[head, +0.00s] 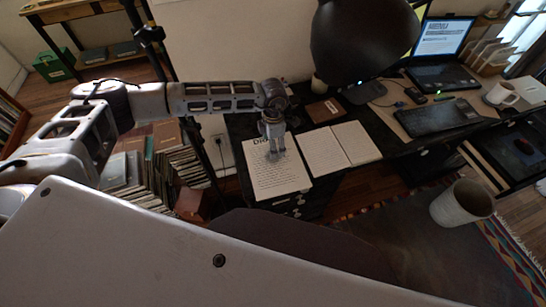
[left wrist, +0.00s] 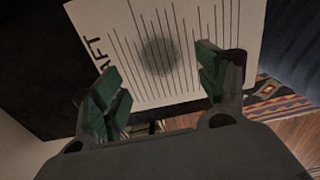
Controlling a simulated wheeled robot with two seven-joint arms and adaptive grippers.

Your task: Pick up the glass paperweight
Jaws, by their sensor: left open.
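A round, grey, see-through patch (left wrist: 160,56), which looks like the glass paperweight, lies on a printed page (left wrist: 115,28) in the left wrist view. I cannot make out its height or edges well. My left gripper (head: 275,152) points down over the same page (head: 265,180), marked with large "DR" letters, near the desk's front left corner in the head view. There the gripper hides the paperweight, or most of it. In the left wrist view the left gripper (left wrist: 160,80) is open, its green-padded fingers on either side of the patch and apart from it. My right gripper is not in view.
An open book (head: 345,147) and a brown box (head: 324,110) are right of and behind the page. A black lamp (head: 362,40) overhangs the desk. Books (head: 175,165) stand left below.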

